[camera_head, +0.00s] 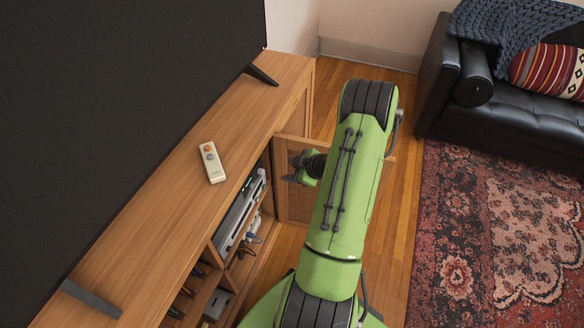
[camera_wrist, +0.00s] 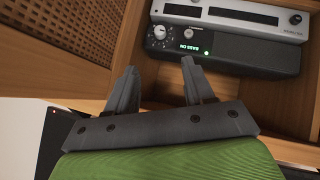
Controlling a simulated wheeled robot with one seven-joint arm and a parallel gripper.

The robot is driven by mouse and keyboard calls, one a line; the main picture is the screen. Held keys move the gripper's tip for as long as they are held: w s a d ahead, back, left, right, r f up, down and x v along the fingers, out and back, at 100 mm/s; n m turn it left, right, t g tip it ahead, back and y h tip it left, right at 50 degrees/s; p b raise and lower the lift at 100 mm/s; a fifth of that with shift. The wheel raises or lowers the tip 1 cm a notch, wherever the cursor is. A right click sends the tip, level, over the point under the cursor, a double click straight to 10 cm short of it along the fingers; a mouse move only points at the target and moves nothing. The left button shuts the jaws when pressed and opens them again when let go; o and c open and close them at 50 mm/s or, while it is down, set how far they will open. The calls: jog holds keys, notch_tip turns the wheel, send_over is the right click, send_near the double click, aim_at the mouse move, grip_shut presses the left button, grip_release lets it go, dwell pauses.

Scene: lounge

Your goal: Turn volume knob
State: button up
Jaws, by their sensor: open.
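In the wrist view a black device (camera_wrist: 228,54) sits in the cabinet, with a green-lit display. A pale round knob (camera_wrist: 159,32) is at its left end, with smaller controls beside it. A silver device (camera_wrist: 235,15) is beyond it in the picture, with a small round knob (camera_wrist: 296,18) at its right end. I cannot tell which knob is for volume. My gripper (camera_wrist: 158,73) is open and empty, apart from the devices, with its fingers pointing towards the black device's left end. In the head view my gripper (camera_head: 290,178) is at the cabinet's open front.
A wooden cabinet (camera_head: 190,190) bears a TV (camera_head: 120,90) and a remote (camera_head: 212,162). Its open door (camera_head: 296,205) stands close beside my gripper and partly behind my arm. A rug (camera_head: 480,240) and black sofa (camera_head: 520,105) are on the right.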

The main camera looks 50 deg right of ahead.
jog(key=n+t, duration=0.5)
send_near(261, 172)
jog(key=f+b+x, duration=0.1)
jog(key=b+x, duration=0.3)
jog(key=x, duration=0.4)
jog(key=shift+d+y+b, duration=0.3)
jog(key=shift+d, duration=0.15)
jog(key=shift+c, duration=0.4)
